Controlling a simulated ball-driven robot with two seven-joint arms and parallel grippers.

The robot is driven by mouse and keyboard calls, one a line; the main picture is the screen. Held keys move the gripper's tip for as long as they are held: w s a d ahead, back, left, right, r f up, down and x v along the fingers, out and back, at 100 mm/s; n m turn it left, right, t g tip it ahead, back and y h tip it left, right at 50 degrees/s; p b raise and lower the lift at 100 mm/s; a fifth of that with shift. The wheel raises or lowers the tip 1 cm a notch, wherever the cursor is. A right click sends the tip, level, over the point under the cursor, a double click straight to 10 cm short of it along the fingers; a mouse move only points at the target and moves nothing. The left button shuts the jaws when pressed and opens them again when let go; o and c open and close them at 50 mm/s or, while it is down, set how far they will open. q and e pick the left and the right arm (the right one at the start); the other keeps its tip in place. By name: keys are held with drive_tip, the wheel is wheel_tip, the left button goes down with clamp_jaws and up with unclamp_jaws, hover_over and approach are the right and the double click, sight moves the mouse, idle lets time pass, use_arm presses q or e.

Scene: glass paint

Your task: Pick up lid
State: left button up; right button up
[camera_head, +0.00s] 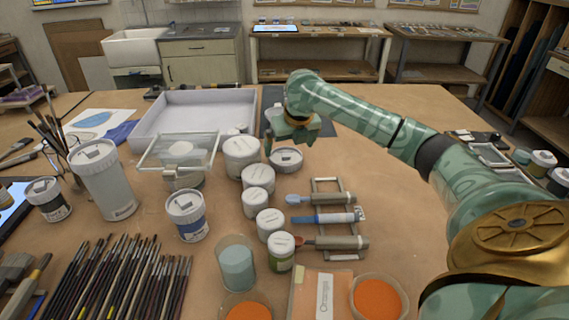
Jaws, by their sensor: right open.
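A low, round, grey-white piece (287,158), which looks like a lid or a shallow lidded dish, lies on the table just below my right gripper. My right gripper (284,146) is open and points down at the near edge of the dark mat. It holds nothing that I can see. Its fingers partly overlap the round piece's far side, and I cannot tell whether they touch it. Several white-lidded jars, such as the large one (242,157), stand close by on the left. My left gripper is not in view.
A white tray (143,146) and a clear glass box (157,166) stand to the left. A rack with brushes (320,252) lies nearer. Tall pots, many brushes and bowls of orange powder (378,296) crowd the front. The table right of the rack is bare up to my arm.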

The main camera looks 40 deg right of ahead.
sight(287, 155)
drive_tip(key=b+x, duration=0.3)
drive_tip(key=x, duration=0.2)
drive_tip(key=shift+w+d+f, duration=0.1)
drive_tip(key=shift+w+f, duration=0.1)
drive_tip(key=shift+w, duration=0.05)
drive_tip(key=shift+r, duration=0.2)
drive_tip(key=c, duration=0.8)
drive_tip(key=shift+r, duration=0.15)
